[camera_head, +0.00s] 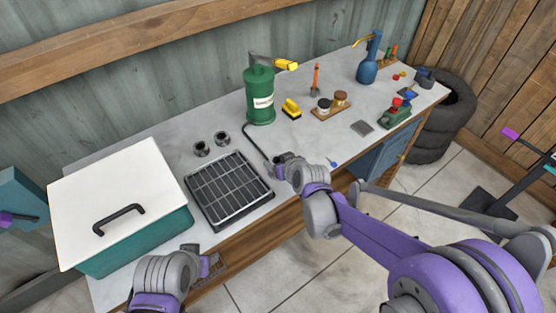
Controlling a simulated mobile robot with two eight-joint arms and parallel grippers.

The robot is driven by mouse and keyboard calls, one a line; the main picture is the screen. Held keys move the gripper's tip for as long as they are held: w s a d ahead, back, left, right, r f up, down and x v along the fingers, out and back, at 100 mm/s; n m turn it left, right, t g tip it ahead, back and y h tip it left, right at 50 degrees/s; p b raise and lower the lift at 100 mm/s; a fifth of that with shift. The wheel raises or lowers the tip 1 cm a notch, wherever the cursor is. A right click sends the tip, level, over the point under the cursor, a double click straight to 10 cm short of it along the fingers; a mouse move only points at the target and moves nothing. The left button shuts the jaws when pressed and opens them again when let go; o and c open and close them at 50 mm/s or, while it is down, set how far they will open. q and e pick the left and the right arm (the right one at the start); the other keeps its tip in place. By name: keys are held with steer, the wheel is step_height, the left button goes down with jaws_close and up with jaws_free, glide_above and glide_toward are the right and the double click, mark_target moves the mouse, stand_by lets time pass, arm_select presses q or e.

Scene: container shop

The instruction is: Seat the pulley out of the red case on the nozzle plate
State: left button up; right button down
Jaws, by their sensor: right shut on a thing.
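My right gripper (273,163) is over the front edge of the bench, just right of the black grid tray. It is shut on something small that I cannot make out. The end of a thin dark hose or rod from the green canister (259,96) comes close to its fingers. My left gripper (210,262) is low at the front edge, in front of the tray; its jaws are not clear. No red case is recognisable. I cannot tell which thing is the nozzle plate. Two small dark round metal parts (201,149) (222,138) stand behind the tray.
A teal box with a white lid (120,190) fills the bench's left end, beside the grid tray (226,188). A yellow brush (291,108), a wooden board with jars (331,105), a grey pad (362,128) and a blue oil can (367,67) stand farther right.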

steer(key=shift+f+b, duration=0.35)
steer(key=shift+f, duration=0.1)
jaws_free()
steer(key=v, duration=1.1)
steer(key=shift+p, duration=0.45)
